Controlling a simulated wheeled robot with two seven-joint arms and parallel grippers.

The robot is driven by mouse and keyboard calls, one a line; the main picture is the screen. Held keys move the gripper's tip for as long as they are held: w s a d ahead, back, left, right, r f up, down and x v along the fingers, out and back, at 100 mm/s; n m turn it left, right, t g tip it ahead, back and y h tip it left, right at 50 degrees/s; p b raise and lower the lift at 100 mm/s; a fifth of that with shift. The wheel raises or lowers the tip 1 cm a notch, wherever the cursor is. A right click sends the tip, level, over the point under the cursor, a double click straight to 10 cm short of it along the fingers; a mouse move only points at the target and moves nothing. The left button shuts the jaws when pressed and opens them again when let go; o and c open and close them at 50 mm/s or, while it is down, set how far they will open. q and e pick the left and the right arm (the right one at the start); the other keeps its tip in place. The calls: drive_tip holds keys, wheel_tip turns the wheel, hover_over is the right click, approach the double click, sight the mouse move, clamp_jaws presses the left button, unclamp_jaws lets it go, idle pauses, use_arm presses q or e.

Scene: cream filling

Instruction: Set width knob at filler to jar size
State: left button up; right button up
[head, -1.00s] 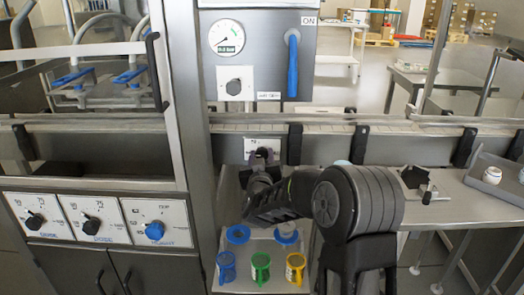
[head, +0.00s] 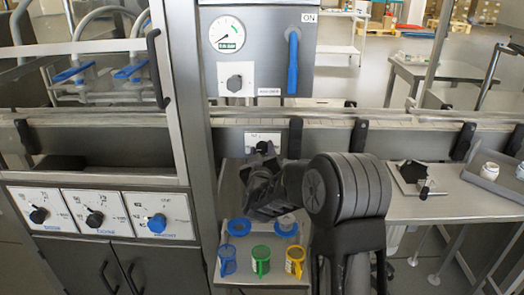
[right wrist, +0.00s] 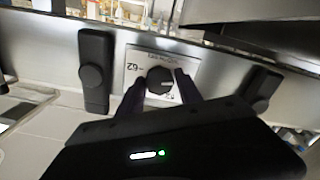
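The width knob (right wrist: 158,81) is a round black knob on a white scale plate (right wrist: 134,66), set on the conveyor's side; the plate (head: 262,138) also shows in the head view. Part of the scale reads 62, and the pale pointer line on the knob points roughly right in the wrist view. My right gripper (right wrist: 160,84) is open, with one dark finger on each side of the knob. Contact cannot be told. In the head view the right gripper (head: 264,150) hides the knob. My left gripper is out of view.
Black brackets (right wrist: 96,72) flank the plate on the rail. Below my right arm, blue, green (head: 261,260) and yellow cups and blue rings sit on a shelf. A panel with three knobs (head: 95,218) is at left. White jars (head: 490,171) stand on a tray at right.

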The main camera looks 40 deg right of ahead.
drive_tip(key=o, duration=0.3)
drive_tip(key=shift+o, duration=0.2)
drive_tip(key=v, duration=0.7)
drive_tip(key=shift+s+a, duration=0.3)
